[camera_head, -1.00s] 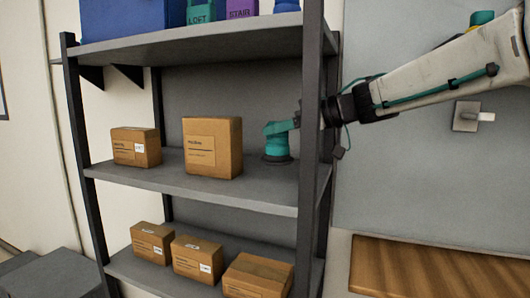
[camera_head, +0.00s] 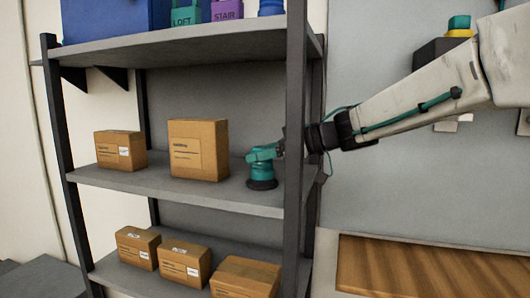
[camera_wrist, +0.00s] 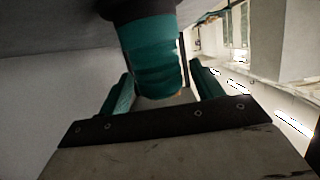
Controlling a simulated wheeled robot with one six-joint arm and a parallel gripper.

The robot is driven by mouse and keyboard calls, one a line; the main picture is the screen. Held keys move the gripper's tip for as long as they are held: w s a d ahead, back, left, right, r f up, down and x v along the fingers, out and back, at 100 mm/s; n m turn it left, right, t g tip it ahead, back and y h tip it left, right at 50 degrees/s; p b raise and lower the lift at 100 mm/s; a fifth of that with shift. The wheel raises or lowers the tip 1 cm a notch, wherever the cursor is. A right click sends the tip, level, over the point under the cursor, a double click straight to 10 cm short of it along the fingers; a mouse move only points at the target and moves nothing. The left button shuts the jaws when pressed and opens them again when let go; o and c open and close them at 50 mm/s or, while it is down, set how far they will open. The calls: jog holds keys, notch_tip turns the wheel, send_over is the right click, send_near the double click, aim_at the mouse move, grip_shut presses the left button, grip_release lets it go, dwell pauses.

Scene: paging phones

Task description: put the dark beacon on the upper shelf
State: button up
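The beacon (camera_head: 261,171), a short teal cylinder on a dark round base, is at the right end of the middle shelf (camera_head: 150,183), beside the right front post. It fills the upper middle of the wrist view (camera_wrist: 150,60), its dark base at the top edge. My gripper (camera_head: 266,153) has its teal fingers on either side of the beacon and appears shut on it. The base looks at or just above the shelf surface; I cannot tell which. The upper shelf (camera_head: 180,47) is overhead, holding a blue bin, a teal LOFT item and a purple STAIR item.
Cardboard boxes (camera_head: 199,150) stand left of the beacon, and several more sit on the lower shelf (camera_head: 120,272). The dark right front post (camera_head: 295,100) is close to my gripper. A wooden surface (camera_head: 430,270) lies at lower right. A dark wall box carries a teal-and-yellow piece (camera_head: 459,26).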

jog(key=shift+r, duration=0.2)
jog(key=shift+s+d+r, duration=0.1)
jog(key=shift+d, duration=0.25)
jog(key=v, duration=1.1)
jog(key=shift+d+r, duration=0.15)
